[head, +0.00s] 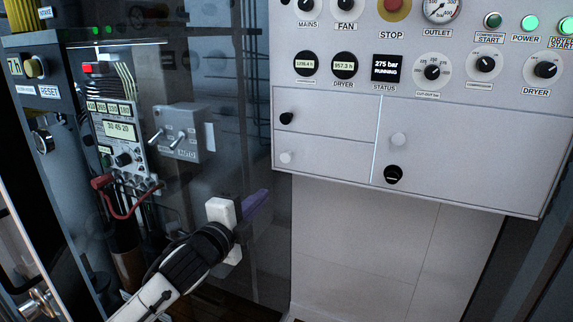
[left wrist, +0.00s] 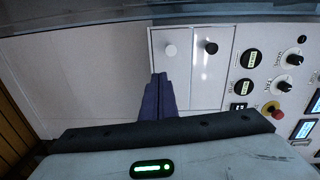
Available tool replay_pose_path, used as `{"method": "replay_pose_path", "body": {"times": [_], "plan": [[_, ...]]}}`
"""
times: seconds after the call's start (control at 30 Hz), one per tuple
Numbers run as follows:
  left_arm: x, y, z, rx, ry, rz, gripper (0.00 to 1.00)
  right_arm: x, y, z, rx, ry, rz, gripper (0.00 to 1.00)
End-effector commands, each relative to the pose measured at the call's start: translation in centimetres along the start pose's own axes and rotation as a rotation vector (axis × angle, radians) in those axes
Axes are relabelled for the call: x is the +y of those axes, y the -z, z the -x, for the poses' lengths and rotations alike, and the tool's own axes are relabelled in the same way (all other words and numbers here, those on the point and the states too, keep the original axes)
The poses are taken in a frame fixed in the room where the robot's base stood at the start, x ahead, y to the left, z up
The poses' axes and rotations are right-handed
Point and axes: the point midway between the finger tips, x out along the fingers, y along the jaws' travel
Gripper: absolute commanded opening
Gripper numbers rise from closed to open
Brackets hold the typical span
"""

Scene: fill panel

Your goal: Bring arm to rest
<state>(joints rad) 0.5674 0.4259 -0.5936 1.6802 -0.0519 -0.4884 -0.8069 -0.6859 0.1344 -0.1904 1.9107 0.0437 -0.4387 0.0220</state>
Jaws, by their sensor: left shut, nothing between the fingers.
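My left arm comes in from the bottom left of the head view. My left gripper (head: 258,202) has purple fingers and is shut with nothing between them. It is in front of dark glass, below and left of the white control panel (head: 330,155), and apart from it. In the left wrist view the shut purple fingers (left wrist: 157,98) point toward the panel's small doors (left wrist: 185,55). My right gripper is in neither view.
The panel carries gauges, knobs, a red stop button (head: 393,7) and a status display (head: 388,68) reading 275 bar, running. At left stands a unit with a small display (head: 120,129), a grey switch box (head: 182,130) and a red hose (head: 128,212). Below the panel is a pale bare wall (head: 370,250).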

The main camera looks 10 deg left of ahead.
Motion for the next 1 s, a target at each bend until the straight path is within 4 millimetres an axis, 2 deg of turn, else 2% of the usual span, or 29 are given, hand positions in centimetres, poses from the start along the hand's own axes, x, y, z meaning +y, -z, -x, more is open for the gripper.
{"method": "replay_pose_path", "body": {"times": [0.03,0.07,0.13,0.2,0.27,0.3,0.37,0.4,0.47,0.5,0.6,0.7,0.8,0.9,1.0], "plan": [[2.7,0.4,0.8,0.001,-0.036,0.064,0.0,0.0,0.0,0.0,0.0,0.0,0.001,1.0],[4.3,0.5,1.3,-0.001,-0.057,0.113,0.0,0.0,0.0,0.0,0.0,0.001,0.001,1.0],[9.0,1.1,3.2,-0.013,-0.119,0.255,0.0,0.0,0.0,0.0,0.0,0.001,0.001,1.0],[13.7,1.6,5.7,-0.04,-0.183,0.416,0.0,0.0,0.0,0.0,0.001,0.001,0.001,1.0],[17.6,2.0,8.1,-0.073,-0.236,0.553,0.0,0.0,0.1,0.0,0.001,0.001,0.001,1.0],[20.1,2.2,9.9,-0.1,-0.27,0.642,0.0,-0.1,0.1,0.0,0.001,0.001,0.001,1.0],[23.7,2.6,12.8,-0.148,-0.318,0.775,0.0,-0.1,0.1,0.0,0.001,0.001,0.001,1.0],[25.9,2.9,14.9,-0.185,-0.348,0.862,0.0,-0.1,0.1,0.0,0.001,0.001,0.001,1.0],[29.1,3.2,18.2,-0.248,-0.39,0.987,0.0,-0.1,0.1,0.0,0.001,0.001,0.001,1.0],[31.1,3.4,20.5,-0.296,-0.415,1.069,0.0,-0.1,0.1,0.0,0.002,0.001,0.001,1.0],[35.1,3.9,26.2,-0.418,-0.463,1.248,0.0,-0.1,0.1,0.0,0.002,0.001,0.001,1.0],[37.9,4.2,31.0,-0.529,-0.491,1.38,0.0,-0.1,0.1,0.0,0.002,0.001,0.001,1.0],[39.5,4.4,34.5,-0.611,-0.505,1.466,0.0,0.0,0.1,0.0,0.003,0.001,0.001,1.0],[40.2,4.5,36.3,-0.657,-0.508,1.51,0.0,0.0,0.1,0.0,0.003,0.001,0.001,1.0],[40.5,4.5,36.8,-0.671,-0.509,1.523,0.0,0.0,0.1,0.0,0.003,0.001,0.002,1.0]]}}
